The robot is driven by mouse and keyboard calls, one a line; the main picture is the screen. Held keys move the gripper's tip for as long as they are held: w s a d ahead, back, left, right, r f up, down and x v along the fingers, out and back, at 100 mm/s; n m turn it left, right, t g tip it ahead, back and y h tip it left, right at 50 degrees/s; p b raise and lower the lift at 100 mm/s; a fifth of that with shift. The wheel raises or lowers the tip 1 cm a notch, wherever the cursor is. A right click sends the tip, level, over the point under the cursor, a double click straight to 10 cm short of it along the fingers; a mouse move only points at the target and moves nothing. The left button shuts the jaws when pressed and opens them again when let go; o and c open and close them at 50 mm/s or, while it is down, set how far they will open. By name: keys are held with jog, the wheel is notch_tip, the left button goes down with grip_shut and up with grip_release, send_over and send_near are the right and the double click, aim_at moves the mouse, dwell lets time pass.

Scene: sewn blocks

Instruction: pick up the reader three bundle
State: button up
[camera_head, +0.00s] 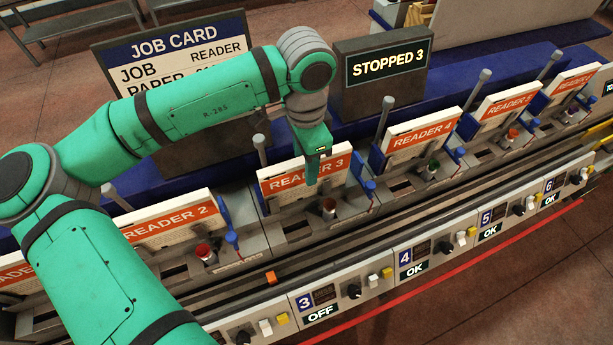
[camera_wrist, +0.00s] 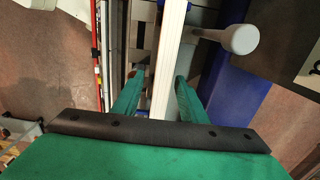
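The reader three bundle (camera_head: 290,180) is a white stack with an orange-red "READER 3" label. It stands upright, leaning slightly back, in its pocket below the stopped sign. My gripper (camera_head: 313,168) is at its top edge, right of centre, with one finger down in front of the label. The wrist view shows the bundle's white top edge (camera_wrist: 171,50) running between the two fingers of my gripper (camera_wrist: 160,95). The fingers are apart, with a gap on the left side; contact on the right side is unclear. The far finger is hidden in the head view.
Reader 2 bundle (camera_head: 168,222) stands to the left and reader 4 bundle (camera_head: 420,138) to the right. Grey-tipped posts, one a rod (camera_head: 384,118), rise beside the pockets. The sign (camera_head: 385,68) reads "STOPPED 3". The station 3 display (camera_head: 321,313) reads "OFF".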

jog(key=shift+w+f, duration=0.1)
jog(key=shift+f, duration=1)
grip_shut()
